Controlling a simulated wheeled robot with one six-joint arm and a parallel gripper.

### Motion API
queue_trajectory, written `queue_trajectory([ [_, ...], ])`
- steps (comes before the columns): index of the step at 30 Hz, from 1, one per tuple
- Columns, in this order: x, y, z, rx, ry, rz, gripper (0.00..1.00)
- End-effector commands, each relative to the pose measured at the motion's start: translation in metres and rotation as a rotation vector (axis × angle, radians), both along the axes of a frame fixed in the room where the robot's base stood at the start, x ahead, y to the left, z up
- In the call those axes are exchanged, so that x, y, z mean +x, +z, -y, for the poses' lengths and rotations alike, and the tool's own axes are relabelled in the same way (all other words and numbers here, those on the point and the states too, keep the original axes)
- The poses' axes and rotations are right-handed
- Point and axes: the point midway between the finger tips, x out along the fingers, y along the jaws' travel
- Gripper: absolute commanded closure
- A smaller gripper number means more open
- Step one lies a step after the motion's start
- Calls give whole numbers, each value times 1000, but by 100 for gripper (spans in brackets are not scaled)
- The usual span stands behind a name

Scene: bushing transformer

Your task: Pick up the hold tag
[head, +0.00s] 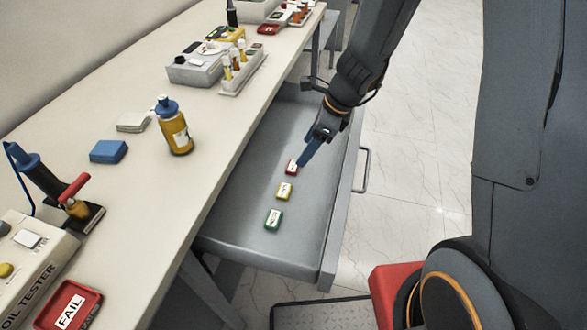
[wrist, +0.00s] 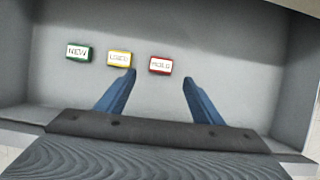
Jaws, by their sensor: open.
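The hold tag (wrist: 160,65) is a small red block with a white label. It lies in the open grey drawer, at the right end of a row of three tags in the wrist view. In the head view the red tag (head: 292,167) is the farthest of the three. My gripper (wrist: 158,80) is open and empty, its two blue fingers spread apart. In the wrist view the hold tag lies just beyond the fingertips, roughly between their lines. In the head view my gripper (head: 305,160) is right by the red tag; I cannot tell whether they touch.
A yellow tag (wrist: 119,58) and a green tag (wrist: 78,52) lie beside the hold tag in the drawer (head: 235,249). The yellow one is close to the left finger. The bench (head: 150,208) runs along the drawer's left, with a yellow bottle (head: 175,130) on it.

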Motion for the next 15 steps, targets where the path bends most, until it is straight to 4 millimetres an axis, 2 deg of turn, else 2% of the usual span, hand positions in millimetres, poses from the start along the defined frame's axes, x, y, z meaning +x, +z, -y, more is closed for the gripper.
queue_trajectory([
  [11, 6, -34, -12, 6, -26, -8, 39],
  [15, 8, -52, -18, 5, -25, -10, 39],
])
